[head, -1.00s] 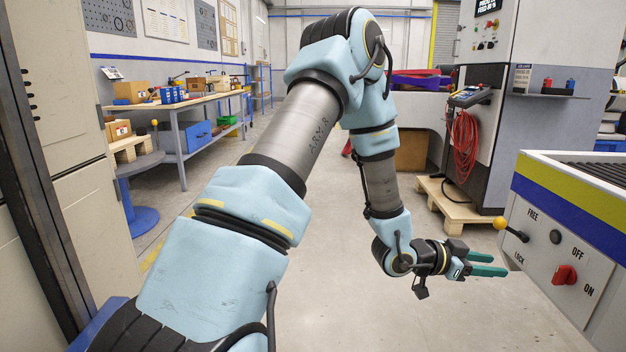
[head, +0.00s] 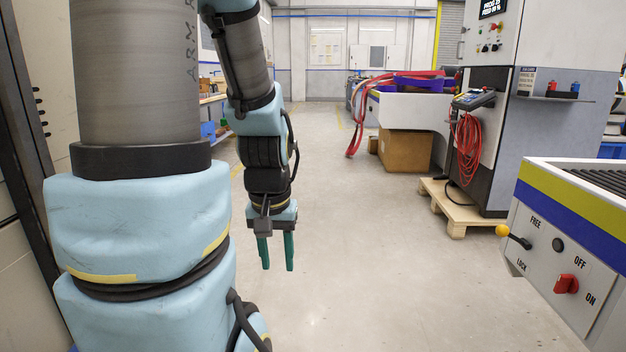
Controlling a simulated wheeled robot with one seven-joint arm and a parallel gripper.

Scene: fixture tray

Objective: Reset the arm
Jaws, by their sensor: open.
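My arm rises at the left of the head view, its blue and grey links close to the camera. My gripper (head: 276,266) hangs pointing down over the bare floor. Its two green fingers are apart, with nothing between them. It is well clear of the control panel (head: 556,262) on the right.
The panel has a yellow-knobbed lever (head: 504,231) and a red switch (head: 566,284). A machine with a hanging red cable (head: 467,145) stands behind, by a wooden pallet (head: 457,212). A tall cabinet (head: 35,100) is at the far left. The middle floor is clear.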

